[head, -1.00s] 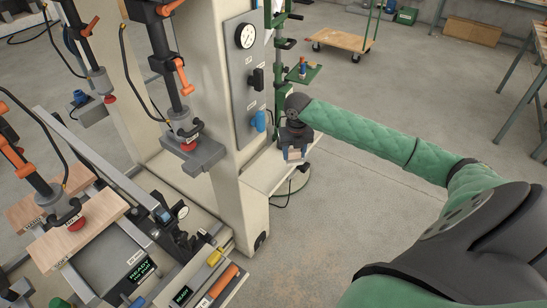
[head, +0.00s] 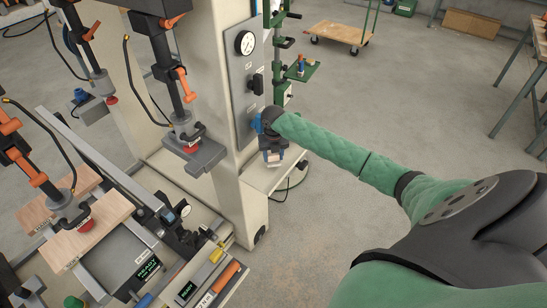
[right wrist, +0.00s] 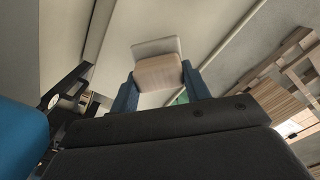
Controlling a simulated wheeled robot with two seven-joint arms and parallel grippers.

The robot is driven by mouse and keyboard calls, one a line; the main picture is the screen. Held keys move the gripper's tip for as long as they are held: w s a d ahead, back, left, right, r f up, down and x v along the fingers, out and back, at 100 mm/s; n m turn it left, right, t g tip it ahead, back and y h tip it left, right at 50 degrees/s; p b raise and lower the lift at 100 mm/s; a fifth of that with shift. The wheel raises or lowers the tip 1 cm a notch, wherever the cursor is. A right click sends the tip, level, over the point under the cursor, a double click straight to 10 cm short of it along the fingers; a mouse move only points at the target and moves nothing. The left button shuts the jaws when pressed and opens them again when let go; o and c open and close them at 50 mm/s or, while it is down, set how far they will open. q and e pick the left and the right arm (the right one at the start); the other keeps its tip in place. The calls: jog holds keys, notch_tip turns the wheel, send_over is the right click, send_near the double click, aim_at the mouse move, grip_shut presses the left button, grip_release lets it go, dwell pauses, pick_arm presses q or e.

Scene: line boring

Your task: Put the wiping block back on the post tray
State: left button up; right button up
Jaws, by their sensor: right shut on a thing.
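My right gripper (head: 273,161) is shut on the wiping block (head: 275,164), low beside the cream machine column. In the right wrist view the block (right wrist: 158,73) has a wooden body and a paler grey layer at its far side. It sits between the two blue fingers (right wrist: 160,95). A small green tray (head: 303,72) on the green post behind the column looks like the post tray. The gripper and block are in front of and below this tray, apart from it. My left gripper is not in view.
The column carries a gauge (head: 245,43), a black handle (head: 257,84) and a blue knob (head: 256,124) close to my right wrist. A wooden dolly (head: 338,33) is farther back. Open floor lies right of the post.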

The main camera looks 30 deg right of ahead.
aim_at(273, 155)
jog(key=shift+a+f+p, duration=0.1)
jog(key=shift+f+p, duration=0.5)
jog(key=shift+f, duration=0.3)
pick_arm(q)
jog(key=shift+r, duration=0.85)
pick_arm(e)
jog(key=shift+f, duration=0.3)
jog(key=o, duration=1.3)
notch_tip(273, 155, up, 6)
jog(key=b, duration=0.4)
jog(key=shift+f, duration=0.1)
notch_tip(273, 155, up, 5)
jog(key=shift+f+b, duration=0.1)
jog(key=shift+b, duration=1.1)
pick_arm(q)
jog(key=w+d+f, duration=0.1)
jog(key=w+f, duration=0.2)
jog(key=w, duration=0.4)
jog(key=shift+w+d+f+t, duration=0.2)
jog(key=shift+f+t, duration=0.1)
pick_arm(e)
jog(key=shift+s+r, duration=0.1)
jog(key=shift+r, duration=0.65)
